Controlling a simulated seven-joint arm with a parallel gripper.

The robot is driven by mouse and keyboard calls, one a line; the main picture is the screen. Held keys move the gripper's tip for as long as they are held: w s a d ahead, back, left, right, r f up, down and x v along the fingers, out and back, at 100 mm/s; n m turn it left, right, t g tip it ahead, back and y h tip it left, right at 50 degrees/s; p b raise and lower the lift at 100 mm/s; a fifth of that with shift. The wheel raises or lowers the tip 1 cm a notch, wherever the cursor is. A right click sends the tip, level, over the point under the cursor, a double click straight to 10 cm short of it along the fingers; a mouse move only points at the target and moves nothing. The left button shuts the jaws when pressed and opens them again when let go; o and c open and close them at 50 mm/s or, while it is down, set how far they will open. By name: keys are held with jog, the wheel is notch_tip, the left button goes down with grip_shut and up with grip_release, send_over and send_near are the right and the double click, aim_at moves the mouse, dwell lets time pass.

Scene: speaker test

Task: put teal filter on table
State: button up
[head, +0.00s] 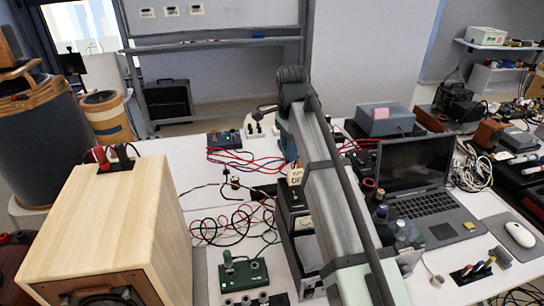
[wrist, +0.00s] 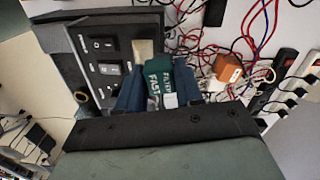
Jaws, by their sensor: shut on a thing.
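The teal filter (wrist: 158,78) is a small teal block with white lettering, seen in the wrist view. My gripper (wrist: 159,88) is shut on it, with one blue finger on each side. In the head view my gripper (head: 290,150) is mostly hidden behind my arm, and I cannot make out the filter there. The white table (head: 190,150) lies below. The wrist view shows the filter beside a dark device with switches (wrist: 106,68); I cannot tell its height above the surface.
A wooden speaker box (head: 110,215) stands at left. A green board (head: 243,273) is at the front. Red, blue and black cables (head: 240,160) cross the middle. A laptop (head: 425,180) sits at right. An orange block (wrist: 228,68) and a white power strip (wrist: 290,92) show in the wrist view.

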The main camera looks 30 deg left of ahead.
jog(key=s+a+f+n, duration=0.1)
jog(key=s+a+f, duration=0.1)
jog(key=a+f, duration=0.35)
jog(key=s+a+f+n, duration=0.1)
jog(key=s+a+f, duration=0.2)
jog(key=a, duration=0.6)
jog(key=s+a+f, duration=0.2)
jog(key=a+f, duration=0.3)
jog(key=a, duration=0.3)
jog(key=w+a+f+m, duration=0.4)
jog(key=w+a, duration=0.1)
jog(key=a, duration=0.7)
jog(key=shift+w+d+f, duration=0.1)
jog(key=shift+d+f, duration=0.05)
jog(key=shift+f, duration=2.3)
jog(key=shift+w+d+f, duration=0.1)
jog(key=shift+f, duration=2.35)
jog(key=shift+f, duration=0.15)
jog(key=o, duration=1)
notch_tip(320, 180, up, 12)
jog(key=shift+r, duration=0.2)
